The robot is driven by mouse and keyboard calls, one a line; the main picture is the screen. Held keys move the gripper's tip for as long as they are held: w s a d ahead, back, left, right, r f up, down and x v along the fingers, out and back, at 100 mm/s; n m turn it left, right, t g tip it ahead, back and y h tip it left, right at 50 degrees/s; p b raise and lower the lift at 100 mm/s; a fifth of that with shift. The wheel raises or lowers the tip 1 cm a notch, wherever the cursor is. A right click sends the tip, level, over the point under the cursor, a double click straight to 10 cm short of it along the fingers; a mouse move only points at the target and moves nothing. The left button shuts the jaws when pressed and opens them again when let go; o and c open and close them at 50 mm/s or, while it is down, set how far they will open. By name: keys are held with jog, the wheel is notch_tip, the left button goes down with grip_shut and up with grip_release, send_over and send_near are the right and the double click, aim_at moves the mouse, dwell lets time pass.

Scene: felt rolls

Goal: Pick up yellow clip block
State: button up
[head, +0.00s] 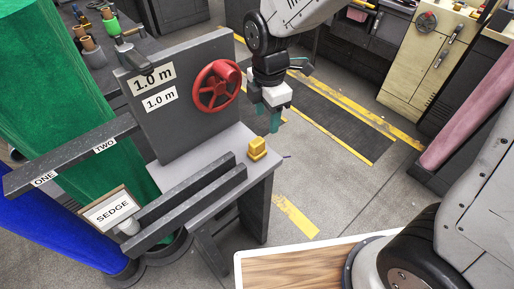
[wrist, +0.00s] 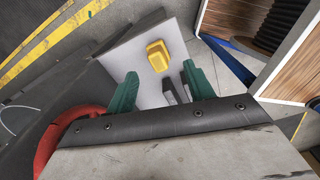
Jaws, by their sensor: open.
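The yellow clip block (head: 257,148) sits on the light grey top of a small stand (head: 205,153), near its right edge. In the wrist view the yellow block (wrist: 158,55) lies ahead of my fingertips, roughly midway between them and a little beyond. My gripper (head: 268,122) has green fingers and hangs above the block, slightly to the right and apart from it. In the wrist view my gripper (wrist: 160,88) is open with nothing between the green fingers.
A grey upright panel with a red handwheel (head: 216,87) stands left of my gripper. Dark rails (head: 190,205) run along the stand's front. A green roll (head: 95,120) and blue roll (head: 65,235) stand left. A wooden-topped surface (head: 300,268) is at the front.

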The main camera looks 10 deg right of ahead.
aim_at(257, 141)
jog(key=a+f+n, duration=0.2)
jog(key=f, duration=0.1)
jog(key=shift+w+a+f, duration=0.1)
jog(key=shift+w+a, duration=0.2)
jog(key=shift+w, duration=0.05)
jog(key=f, duration=0.7)
jog(key=shift+s+d+f, duration=0.1)
jog(key=shift+s+f, duration=0.05)
jog(key=shift+s, duration=0.15)
grip_shut()
